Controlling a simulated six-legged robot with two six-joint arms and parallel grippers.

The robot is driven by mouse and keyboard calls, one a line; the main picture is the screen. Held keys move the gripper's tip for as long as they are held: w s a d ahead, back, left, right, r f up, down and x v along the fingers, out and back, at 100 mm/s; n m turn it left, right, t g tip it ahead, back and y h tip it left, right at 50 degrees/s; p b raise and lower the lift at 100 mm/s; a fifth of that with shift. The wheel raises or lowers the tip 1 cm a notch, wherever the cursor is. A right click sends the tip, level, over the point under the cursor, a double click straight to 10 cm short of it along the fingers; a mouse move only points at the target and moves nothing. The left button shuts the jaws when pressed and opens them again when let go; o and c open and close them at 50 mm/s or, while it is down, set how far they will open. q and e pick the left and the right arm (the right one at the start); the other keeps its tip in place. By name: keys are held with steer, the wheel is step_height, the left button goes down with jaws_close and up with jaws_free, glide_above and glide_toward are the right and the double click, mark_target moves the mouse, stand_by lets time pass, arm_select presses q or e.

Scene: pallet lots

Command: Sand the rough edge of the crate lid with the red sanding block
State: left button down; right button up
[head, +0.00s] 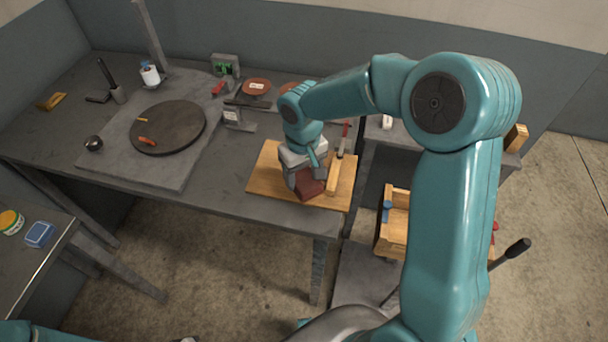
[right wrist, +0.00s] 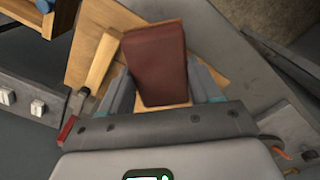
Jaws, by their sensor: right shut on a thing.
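My right gripper (head: 303,172) is shut on the red sanding block (head: 309,187) over the front part of the pale wooden crate lid (head: 264,174). The lid lies flat on the grey workbench near its front right corner. In the right wrist view the block (right wrist: 155,62) sits between the two fingers, with the lid (right wrist: 92,18) behind it. I cannot tell whether the block touches the lid. A narrow wooden strip (head: 333,180) lies along the lid's right part. The lid's rough edge cannot be made out. My left gripper is not in view.
A dark round disc (head: 168,127) lies on a grey board on the workbench (head: 225,197). A red-handled tool (head: 343,140) is close behind the lid. A wooden crate (head: 393,235) stands lower, right of the bench. Bare bench lies left of the lid.

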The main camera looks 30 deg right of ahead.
step_height(320, 180, up, 3)
steer(key=shift+s+f+p, duration=0.1)
steer(key=shift+s+p, duration=0.05)
steer(key=shift+p, duration=0.65)
steer(key=shift+r, duration=0.25)
